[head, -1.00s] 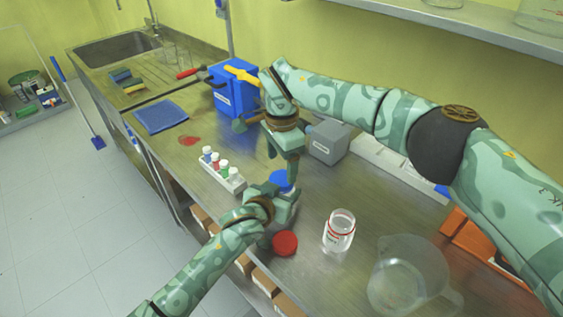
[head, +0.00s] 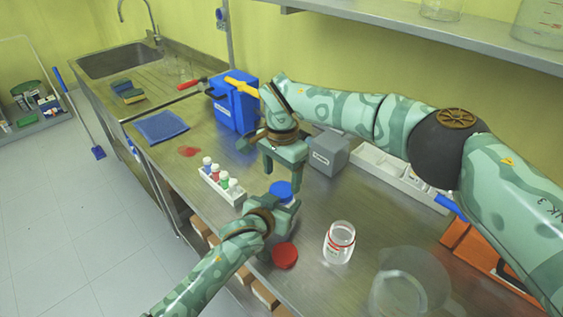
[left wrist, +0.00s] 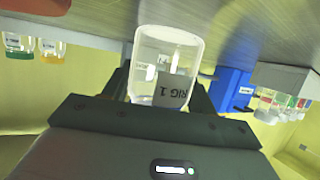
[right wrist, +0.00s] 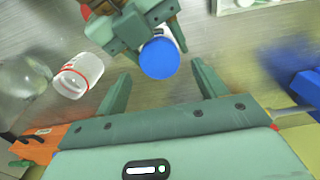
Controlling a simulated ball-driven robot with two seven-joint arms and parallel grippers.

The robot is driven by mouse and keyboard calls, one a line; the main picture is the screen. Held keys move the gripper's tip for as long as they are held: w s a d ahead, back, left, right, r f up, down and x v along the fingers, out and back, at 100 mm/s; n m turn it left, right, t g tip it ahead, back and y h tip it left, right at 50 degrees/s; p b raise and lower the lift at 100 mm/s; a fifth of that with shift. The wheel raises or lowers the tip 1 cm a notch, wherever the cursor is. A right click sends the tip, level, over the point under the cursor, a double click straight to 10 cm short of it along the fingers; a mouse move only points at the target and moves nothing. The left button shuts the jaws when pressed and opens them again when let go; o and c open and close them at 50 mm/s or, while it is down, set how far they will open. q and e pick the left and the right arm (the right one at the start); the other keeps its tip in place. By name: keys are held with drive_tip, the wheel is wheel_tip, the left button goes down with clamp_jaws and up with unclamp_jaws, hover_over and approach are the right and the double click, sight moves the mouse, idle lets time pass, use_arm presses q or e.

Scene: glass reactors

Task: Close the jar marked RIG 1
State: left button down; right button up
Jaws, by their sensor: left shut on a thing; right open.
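The jar marked RIG 1 (left wrist: 162,62) is clear glass with a white label. My left gripper (head: 284,209) is shut on it, and its fingers show on both sides of the jar in the left wrist view. A blue lid (head: 281,189) covers the jar's top; it also shows in the right wrist view (right wrist: 159,58). I cannot tell whether the lid is seated tight. My right gripper (right wrist: 162,74) is open and empty, fingers spread on either side of the lid in its wrist view, apart from it. In the head view it hangs just above and behind the lid.
A red lid (head: 285,256) and an open jar with a red ring (head: 340,243) stand nearby. A large glass beaker (head: 408,283) is at the front right. A vial rack (head: 222,186) stands left, a grey box (head: 327,155) and blue container (head: 234,104) behind.

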sight(282, 189)
drive_tip(key=shift+f, duration=2)
drive_tip(key=shift+c, duration=0.2)
drive_tip(key=c, duration=0.9)
drive_tip(key=m, duration=0.3)
drive_tip(key=shift+c, duration=0.4)
drive_tip(key=o, duration=1.1)
drive_tip(key=shift+r, duration=0.1)
